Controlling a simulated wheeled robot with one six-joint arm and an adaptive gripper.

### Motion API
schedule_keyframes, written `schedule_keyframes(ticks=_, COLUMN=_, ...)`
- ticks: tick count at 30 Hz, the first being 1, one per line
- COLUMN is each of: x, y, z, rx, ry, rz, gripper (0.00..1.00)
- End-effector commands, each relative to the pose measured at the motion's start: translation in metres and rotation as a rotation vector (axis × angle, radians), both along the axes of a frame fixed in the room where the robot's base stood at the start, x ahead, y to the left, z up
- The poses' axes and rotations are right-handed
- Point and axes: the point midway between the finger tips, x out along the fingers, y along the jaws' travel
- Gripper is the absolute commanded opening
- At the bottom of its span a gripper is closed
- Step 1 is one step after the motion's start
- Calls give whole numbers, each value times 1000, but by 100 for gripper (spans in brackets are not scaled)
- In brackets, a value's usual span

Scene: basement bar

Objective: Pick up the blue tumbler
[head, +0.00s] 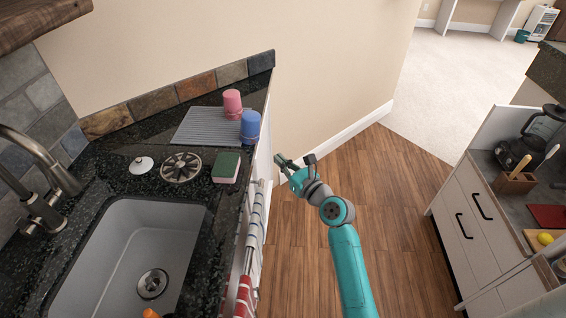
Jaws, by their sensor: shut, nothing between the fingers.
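The blue tumbler (250,127) stands upside down near the counter's front edge, on or at the right edge of a grey ribbed drying mat (200,138). A pink tumbler (232,104) stands just behind it, also upside down. My gripper (288,160) is shut and empty. In the picture it is to the right of the blue tumbler and a little lower, off the counter over the wooden floor, apart from the tumbler.
The dark stone counter (112,168) holds a green sponge (226,167), a round drain strainer (180,168) and a white-lidded item (142,165). A sink (130,240) and faucet (40,200) are at left. A cabinet (470,215) with a coffee maker (535,135) stands right. Floor between is clear.

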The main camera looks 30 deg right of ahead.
Motion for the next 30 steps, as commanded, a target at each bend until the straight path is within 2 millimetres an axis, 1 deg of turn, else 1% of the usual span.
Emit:
schedule_keyframes(ticks=1, x=11, y=1, z=1, rx=-1, ry=-1, rz=1, gripper=0)
schedule_keyframes(ticks=9, x=60, y=7, z=1, rx=-2, ry=0, rz=1, gripper=0)
schedule_keyframes(ticks=15, x=89, y=10, z=0, rx=-1, ry=0, rz=1, gripper=0)
schedule_keyframes(ticks=18, x=97, y=11, z=0, rx=-1, ry=0, rz=0, gripper=0)
schedule_keyframes(ticks=21, x=102, y=11, z=0, rx=-2, ry=0, rz=-1, gripper=0)
schedule_keyframes(ticks=30, x=104, y=11, z=0, rx=-2, ry=0, rz=-1, gripper=0)
